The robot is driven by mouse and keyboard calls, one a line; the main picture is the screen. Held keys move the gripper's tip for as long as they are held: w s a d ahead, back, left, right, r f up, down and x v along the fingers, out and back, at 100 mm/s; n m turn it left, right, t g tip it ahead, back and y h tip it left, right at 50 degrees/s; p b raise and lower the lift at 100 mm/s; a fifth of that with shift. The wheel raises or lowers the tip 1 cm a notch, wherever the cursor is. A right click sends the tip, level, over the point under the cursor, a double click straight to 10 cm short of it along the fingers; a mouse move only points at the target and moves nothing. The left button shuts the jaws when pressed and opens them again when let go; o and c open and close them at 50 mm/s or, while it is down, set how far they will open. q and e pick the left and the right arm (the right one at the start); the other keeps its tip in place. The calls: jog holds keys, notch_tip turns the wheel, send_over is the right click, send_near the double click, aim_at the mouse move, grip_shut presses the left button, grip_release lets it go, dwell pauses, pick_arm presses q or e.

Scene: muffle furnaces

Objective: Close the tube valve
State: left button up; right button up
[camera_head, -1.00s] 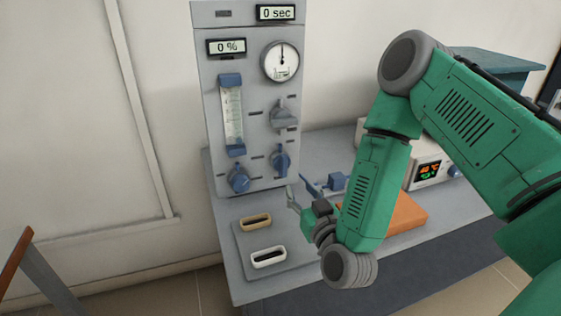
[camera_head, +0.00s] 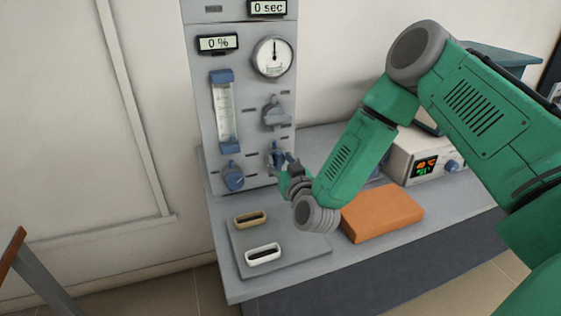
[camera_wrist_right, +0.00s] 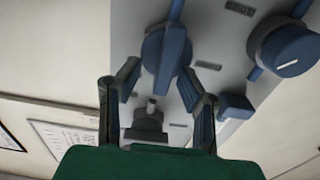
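A grey control panel (camera_head: 215,120) stands on the bench with two blue valve knobs low on its front. The right blue knob (camera_head: 280,156) is partly hidden by my right gripper (camera_head: 280,168) in the head view. In the right wrist view this blue knob (camera_wrist_right: 167,55) shows in front of and between the fingertips of the right gripper (camera_wrist_right: 158,75). The two fingers are apart, with a gap around the knob; contact is not clear. The left blue knob (camera_head: 233,177) also shows in the right wrist view (camera_wrist_right: 285,50). My left gripper is not in view.
Above are a grey knob (camera_head: 276,113), a flow tube (camera_head: 225,112) and a round gauge (camera_head: 273,57). A plate (camera_head: 290,255) with a tan (camera_head: 250,220) and a white (camera_head: 263,253) holder lies in front. An orange block (camera_head: 382,212) and a display box (camera_head: 425,158) are right.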

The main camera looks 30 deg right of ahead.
jog(key=shift+d, duration=0.1)
jog(key=c, duration=0.7)
grip_shut()
jog(key=shift+a, duration=0.35)
